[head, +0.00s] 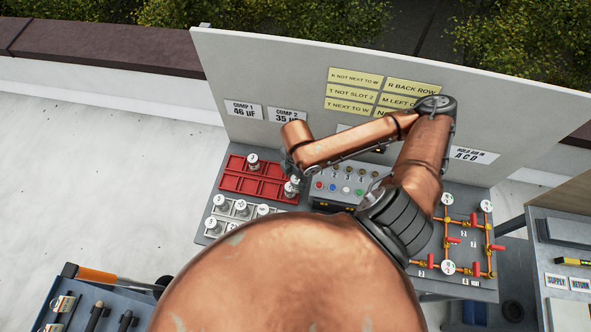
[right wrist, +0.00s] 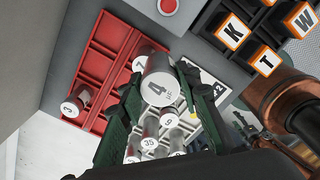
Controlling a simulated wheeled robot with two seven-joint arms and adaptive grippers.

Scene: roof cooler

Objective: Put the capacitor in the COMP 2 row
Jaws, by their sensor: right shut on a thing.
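My right gripper (right wrist: 160,88) is shut on a silvery capacitor (right wrist: 158,84) marked 4 and holds it at the red tray's edge. In the head view my right gripper (head: 290,176) is small and partly hidden by its arm. The red slotted tray (right wrist: 102,62) shows left of the held capacitor; it also shows in the head view (head: 235,183). A capacitor marked 3 (right wrist: 73,103) stands in it, and another (right wrist: 140,60) shows partly behind the held one. The COMP 2 sign (head: 287,115) reads 35 µF. My left gripper is out of view.
A pale tray (head: 228,230) with several capacitors (head: 240,208) stands in front of the red tray. The COMP 1 sign (head: 243,109) reads 46 µF. A panel with coloured buttons (head: 342,180) is to the right, and a copper pipe assembly (head: 468,240) is beyond it.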

